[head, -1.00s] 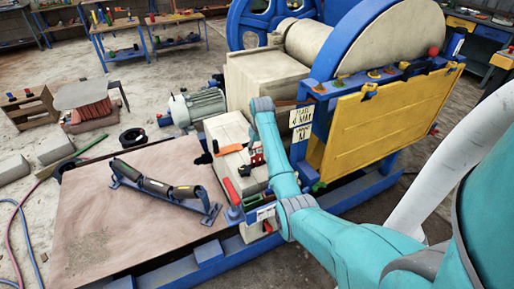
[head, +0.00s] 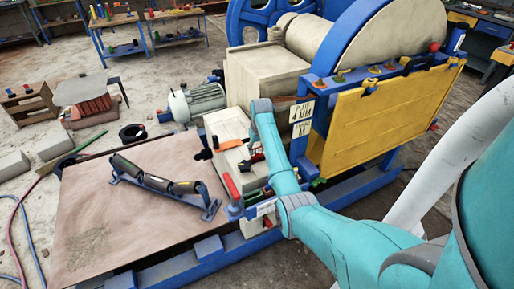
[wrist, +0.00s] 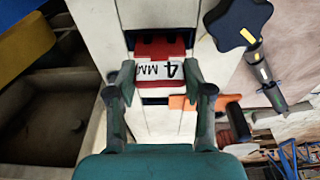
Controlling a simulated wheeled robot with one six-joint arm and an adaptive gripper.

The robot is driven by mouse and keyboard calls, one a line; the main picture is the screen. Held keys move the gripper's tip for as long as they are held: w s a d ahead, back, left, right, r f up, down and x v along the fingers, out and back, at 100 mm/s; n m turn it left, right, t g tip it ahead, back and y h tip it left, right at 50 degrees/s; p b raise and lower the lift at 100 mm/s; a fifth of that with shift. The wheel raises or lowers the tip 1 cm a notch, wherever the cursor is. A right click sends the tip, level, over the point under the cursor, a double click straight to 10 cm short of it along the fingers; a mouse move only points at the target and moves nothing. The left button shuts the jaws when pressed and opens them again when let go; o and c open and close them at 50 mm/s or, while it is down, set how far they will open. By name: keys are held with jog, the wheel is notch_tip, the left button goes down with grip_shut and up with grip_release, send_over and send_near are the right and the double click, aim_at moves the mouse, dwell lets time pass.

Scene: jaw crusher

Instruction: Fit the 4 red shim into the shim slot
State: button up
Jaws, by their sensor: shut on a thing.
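The red shim (wrist: 160,50) shows in the wrist view with a white label (wrist: 160,71) reading 4 MM. My gripper (wrist: 158,78) is shut on the shim, with a teal finger at each side of it. The shim's far end lies at a dark rectangular opening (wrist: 131,40) between pale blocks, apparently the shim slot. How deep it sits in there I cannot tell. In the head view my arm largely hides the gripper and shim, which are beside the pale block left of the yellow plate.
An orange-handled tool (wrist: 190,102) and a black star knob (wrist: 240,22) lie close to the right of my gripper. In the head view a red upright handle (head: 231,187), a roller frame (head: 165,185) on a brown board and the blue crusher frame (head: 308,150) stand nearby.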

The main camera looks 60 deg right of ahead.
aim_at(257, 153)
jog(key=shift+f, duration=1.85)
jog(key=o, duration=1.3)
jog(key=shift+o, duration=0.2)
notch_tip(257, 153, up, 12)
jog(key=s+a, duration=0.1)
jog(key=shift+s, duration=0.3)
jog(key=shift+f, duration=0.1)
